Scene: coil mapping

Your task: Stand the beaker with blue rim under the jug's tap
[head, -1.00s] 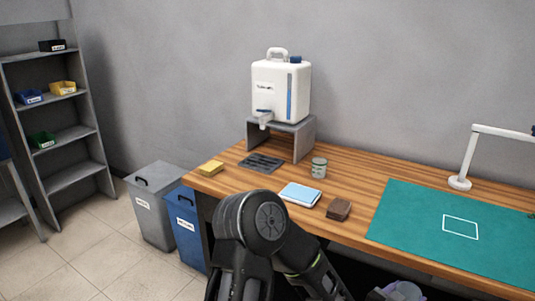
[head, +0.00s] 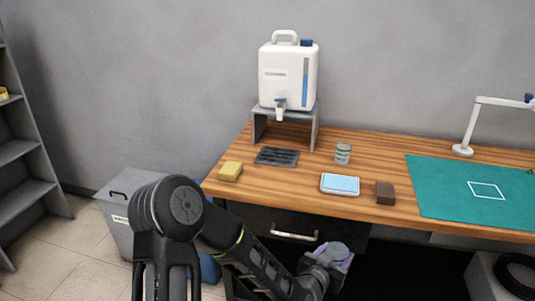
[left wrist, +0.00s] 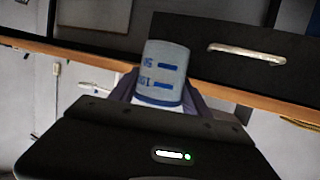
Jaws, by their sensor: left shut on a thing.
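The jug (head: 288,75) is white with a blue level strip and stands on a grey stand (head: 314,130). Its tap (head: 280,110) points down over the stand's front edge, above a dark drip tray (head: 277,156). My left gripper (head: 338,256) is low in front of the desk, below the top. A glass beaker with green marks (head: 343,154) stands on the desk. My right gripper is not in view.
A green mat (head: 440,190) and a white lamp (head: 463,150) are to the right. A drawer handle (head: 295,236) sticks out below the top.

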